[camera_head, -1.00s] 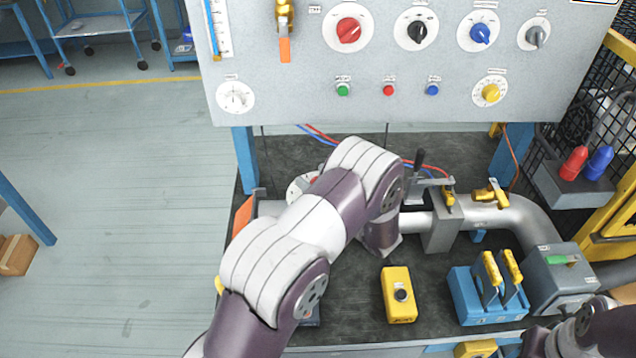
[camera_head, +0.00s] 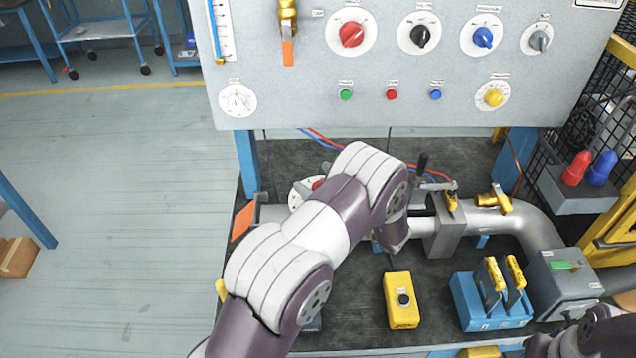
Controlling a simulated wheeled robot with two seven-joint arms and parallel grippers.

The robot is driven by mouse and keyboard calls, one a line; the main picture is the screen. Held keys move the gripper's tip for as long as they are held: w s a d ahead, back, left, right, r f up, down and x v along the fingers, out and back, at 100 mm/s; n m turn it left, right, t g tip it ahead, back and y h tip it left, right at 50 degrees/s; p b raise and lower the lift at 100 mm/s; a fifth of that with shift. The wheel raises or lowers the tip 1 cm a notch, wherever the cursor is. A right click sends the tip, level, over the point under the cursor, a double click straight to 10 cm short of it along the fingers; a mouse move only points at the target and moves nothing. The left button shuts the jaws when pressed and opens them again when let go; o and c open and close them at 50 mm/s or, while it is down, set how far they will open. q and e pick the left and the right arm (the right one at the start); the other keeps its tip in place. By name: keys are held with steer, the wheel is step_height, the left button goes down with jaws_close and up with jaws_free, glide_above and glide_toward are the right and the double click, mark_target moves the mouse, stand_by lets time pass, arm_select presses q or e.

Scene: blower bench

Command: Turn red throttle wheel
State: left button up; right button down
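A small red part (camera_head: 318,184) on a white round dial (camera_head: 297,194) shows at the back left of the bench, just behind my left arm. It may be the red throttle wheel, but the arm covers most of it. A red knob (camera_head: 351,35) on a white disc is on the upright panel. My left arm comes in from the lower left and bends down over the pipe. Its end, with the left gripper (camera_head: 391,236), is to the right of the red part and apart from it. The fingers are hidden. My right arm shows at the lower right, its gripper out of view.
A grey pipe (camera_head: 505,222) with yellow valve handles runs right. A yellow button box (camera_head: 401,300) and a blue block with yellow levers (camera_head: 472,308) stand at the front. The grey panel (camera_head: 300,98) rises behind. A grey box (camera_head: 564,283) stands at right.

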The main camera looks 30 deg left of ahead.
arm_select(q)
steer(key=shift+f, duration=0.15)
steer(key=shift+s+d, duration=0.1)
steer(key=shift+d, duration=0.25)
steer(key=b+v, duration=0.2)
steer(key=v, duration=1)
